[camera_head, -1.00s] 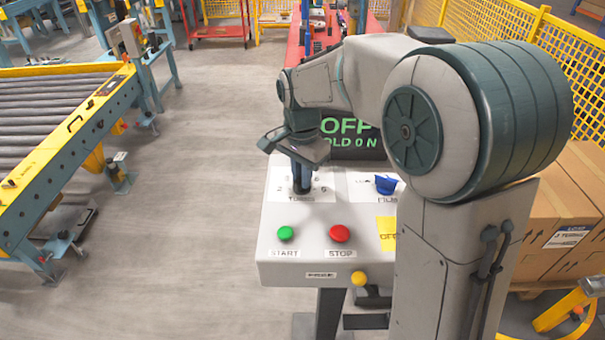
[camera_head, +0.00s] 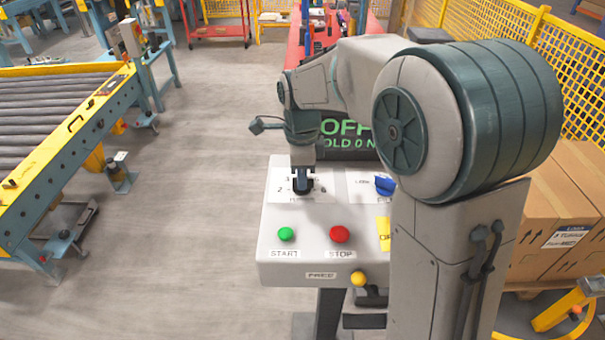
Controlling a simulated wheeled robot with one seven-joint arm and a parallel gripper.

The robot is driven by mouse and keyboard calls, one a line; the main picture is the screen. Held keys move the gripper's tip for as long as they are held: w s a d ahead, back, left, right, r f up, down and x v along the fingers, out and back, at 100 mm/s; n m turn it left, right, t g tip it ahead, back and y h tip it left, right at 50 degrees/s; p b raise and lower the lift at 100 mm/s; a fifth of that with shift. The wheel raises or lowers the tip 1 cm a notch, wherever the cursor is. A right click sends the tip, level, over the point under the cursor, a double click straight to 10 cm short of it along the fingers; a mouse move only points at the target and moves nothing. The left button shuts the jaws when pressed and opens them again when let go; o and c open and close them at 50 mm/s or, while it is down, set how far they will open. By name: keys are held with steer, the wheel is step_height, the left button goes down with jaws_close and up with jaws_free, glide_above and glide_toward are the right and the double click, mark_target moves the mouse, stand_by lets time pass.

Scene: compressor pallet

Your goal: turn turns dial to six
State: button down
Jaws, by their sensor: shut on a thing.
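The turns dial is on the upper left of the light grey control panel (camera_head: 275,215). Its white label plate (camera_head: 325,187) shows several numbers around it, with a 2 at the left and a 6 at the right. My gripper (camera_head: 303,187) points down onto the dial and is shut on it. The fingers hide most of the dial, so I cannot tell which number it points to. Behind the panel a dark screen (camera_head: 345,133) shows green "OFF" and "HOLD 0 N" text, partly covered by my arm.
A green START button (camera_head: 286,234) and a red STOP button (camera_head: 339,234) sit below the dial. A blue knob (camera_head: 385,185) is to its right, close to my arm. A yellow knob (camera_head: 358,279) is at the front. A roller conveyor (camera_head: 60,120) stands at left, with clear floor between.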

steer(key=shift+m, duration=0.4)
steer(key=c, duration=1.4)
jaws_free()
steer(key=shift+c, duration=0.2)
step_height(320, 180, up, 14)
steer(key=n+t, duration=0.3)
steer(key=n, duration=1.6)
glide_above(379, 262)
step_height(379, 262, down, 12)
steer(key=shift+r, duration=0.2)
